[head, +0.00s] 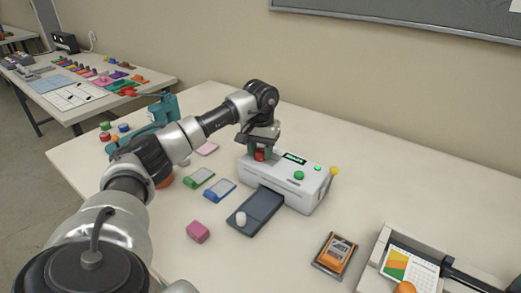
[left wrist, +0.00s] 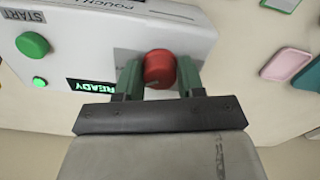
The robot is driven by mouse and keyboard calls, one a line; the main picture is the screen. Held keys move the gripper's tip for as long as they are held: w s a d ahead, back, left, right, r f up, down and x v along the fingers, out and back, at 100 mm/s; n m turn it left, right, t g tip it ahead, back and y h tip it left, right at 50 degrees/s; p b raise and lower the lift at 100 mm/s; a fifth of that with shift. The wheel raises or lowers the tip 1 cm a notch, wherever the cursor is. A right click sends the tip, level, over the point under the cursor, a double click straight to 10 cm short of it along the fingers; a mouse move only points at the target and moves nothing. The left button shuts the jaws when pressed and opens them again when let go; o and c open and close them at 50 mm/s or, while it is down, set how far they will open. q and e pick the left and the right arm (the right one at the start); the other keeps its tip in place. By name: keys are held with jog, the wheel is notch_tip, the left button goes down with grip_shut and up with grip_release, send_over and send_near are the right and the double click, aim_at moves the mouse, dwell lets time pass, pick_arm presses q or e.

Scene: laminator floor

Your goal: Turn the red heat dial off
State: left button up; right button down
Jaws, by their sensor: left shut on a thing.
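The red heat dial (left wrist: 160,69) sits on top of the white laminator (head: 312,188), at its left end in the head view. In the head view the red dial (head: 260,155) is partly hidden by my left gripper (head: 258,153). In the left wrist view my left gripper (left wrist: 159,77) has its two green fingers on either side of the dial, shut on it. The laminator's green display (left wrist: 90,86) reads READY. A green START button (left wrist: 32,44) is beside it. My right gripper is not in view.
A dark tray (head: 262,208) with a white knob extends from the laminator's front. Green and blue cards (head: 220,189), a pink block (head: 198,232), an orange device (head: 335,254) and a paper trimmer (head: 455,275) lie around. The table behind the laminator is clear.

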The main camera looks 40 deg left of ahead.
pick_arm(q)
jog(key=shift+r+n, duration=0.1)
jog(key=shift+n, duration=0.2)
jog(key=shift+n+p, duration=0.65)
jog(key=shift+n, duration=0.35)
jog(key=n+p, duration=0.1)
jog(key=n, duration=0.1)
jog(key=shift+n, duration=0.4)
jog(key=n+p, duration=0.1)
jog(key=n, duration=0.5)
jog(key=shift+p, duration=0.4)
jog(key=n+p, duration=0.1)
jog(key=n, duration=0.5)
jog(key=shift+n, duration=0.4)
jog(key=n+p, duration=0.1)
jog(key=n, duration=0.4)
jog(key=shift+n, duration=0.4)
jog(key=o, duration=0.9)
